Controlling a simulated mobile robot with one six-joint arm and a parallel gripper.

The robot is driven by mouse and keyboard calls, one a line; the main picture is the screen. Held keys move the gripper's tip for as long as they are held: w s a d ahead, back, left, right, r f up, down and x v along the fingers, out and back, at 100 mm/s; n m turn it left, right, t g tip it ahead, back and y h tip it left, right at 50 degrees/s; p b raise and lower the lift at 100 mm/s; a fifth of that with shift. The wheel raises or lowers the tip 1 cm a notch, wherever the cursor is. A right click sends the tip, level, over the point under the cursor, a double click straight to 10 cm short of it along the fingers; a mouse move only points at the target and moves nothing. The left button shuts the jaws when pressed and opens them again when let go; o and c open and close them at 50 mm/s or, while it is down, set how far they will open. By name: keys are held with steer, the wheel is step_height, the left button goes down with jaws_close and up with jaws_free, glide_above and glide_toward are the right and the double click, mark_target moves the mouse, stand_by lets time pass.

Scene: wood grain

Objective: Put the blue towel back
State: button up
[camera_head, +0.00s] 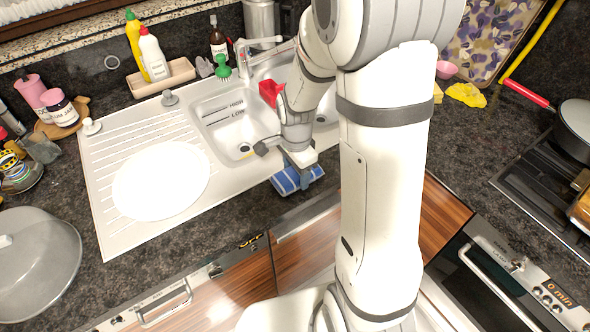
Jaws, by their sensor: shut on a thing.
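The blue towel (290,181), with pale stripes, is bunched at the front edge of the sink. My gripper (300,165) points down right above it and is shut on it. The fingertips are mostly hidden by the gripper body and the cloth. I cannot tell whether the towel touches the counter edge or hangs just above it. My arm hides the area to the right of the sink.
The white sink (125,230) has a round white plate (161,181) on its drainboard. Soap bottles (153,55) stand in a tray behind. A yellow cloth (466,95) lies at right, near a pan (574,125) by the hob. A grey lid (38,265) is at left.

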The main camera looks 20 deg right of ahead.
mark_target(296, 173)
steer(key=shift+f, duration=0.15)
steer(key=o, duration=0.9)
steer(key=shift+o, duration=0.2)
step_height(296, 173, up, 12)
steer(key=s+r+n+t, duration=0.1)
steer(key=s+r+n, duration=0.1)
steer(key=s+n, duration=0.5)
steer(key=s+r+n+t, duration=0.2)
steer(key=s+r+n, duration=0.1)
steer(key=s+n, duration=0.4)
steer(key=shift+d+r, duration=0.2)
steer(key=shift+r, duration=0.05)
